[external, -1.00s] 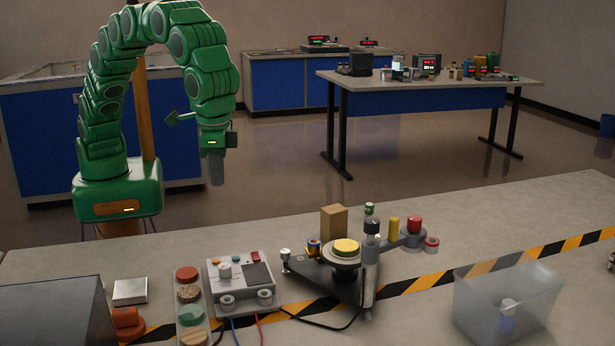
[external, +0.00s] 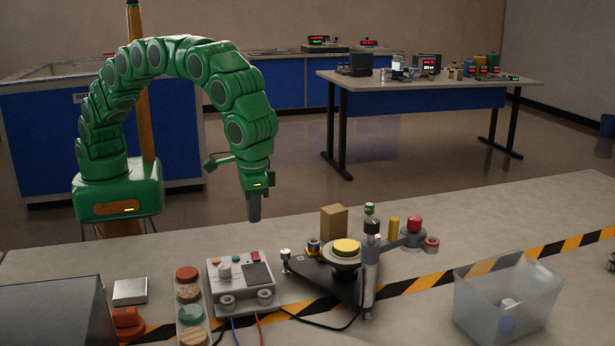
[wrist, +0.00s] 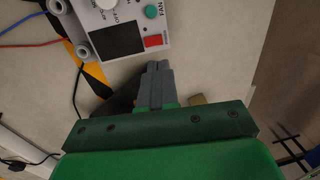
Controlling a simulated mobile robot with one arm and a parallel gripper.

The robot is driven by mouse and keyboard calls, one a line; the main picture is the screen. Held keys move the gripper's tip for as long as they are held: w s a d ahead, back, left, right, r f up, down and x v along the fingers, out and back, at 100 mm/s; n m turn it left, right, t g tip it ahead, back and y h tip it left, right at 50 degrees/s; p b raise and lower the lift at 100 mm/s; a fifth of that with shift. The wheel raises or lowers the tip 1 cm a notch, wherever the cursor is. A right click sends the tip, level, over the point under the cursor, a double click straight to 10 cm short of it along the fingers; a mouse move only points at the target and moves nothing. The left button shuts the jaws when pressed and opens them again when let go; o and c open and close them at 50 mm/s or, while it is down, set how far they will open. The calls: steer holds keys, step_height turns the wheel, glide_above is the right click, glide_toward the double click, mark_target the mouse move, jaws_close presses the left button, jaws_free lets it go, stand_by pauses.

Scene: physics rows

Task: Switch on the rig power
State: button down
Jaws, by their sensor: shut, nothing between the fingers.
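A pale grey control box (external: 228,296) stands on the near table, with knobs, a dark panel and a red switch (external: 255,256). In the wrist view the red switch (wrist: 153,42) lies beside a green button (wrist: 152,12) at the box's edge. I cannot tell the switch's position. My gripper (external: 254,218) is shut and empty, pointing down above the table, behind the box in the external view. In the wrist view its fingertips (wrist: 157,66) appear just off the box edge near the red switch, apart from it in height. The black rig (external: 325,284) carries a yellow-topped disc (external: 346,247).
A wooden block (external: 334,222) and a silver cylinder (external: 370,275) stand by the rig. A strip of coloured discs (external: 192,316) lies left of the box. A clear bin (external: 508,300) stands at right. Cables run in front of the box.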

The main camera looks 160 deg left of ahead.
mark_target(256, 253)
steer(key=f, duration=0.6)
steer(key=s+f, duration=0.1)
steer(key=f, duration=0.2)
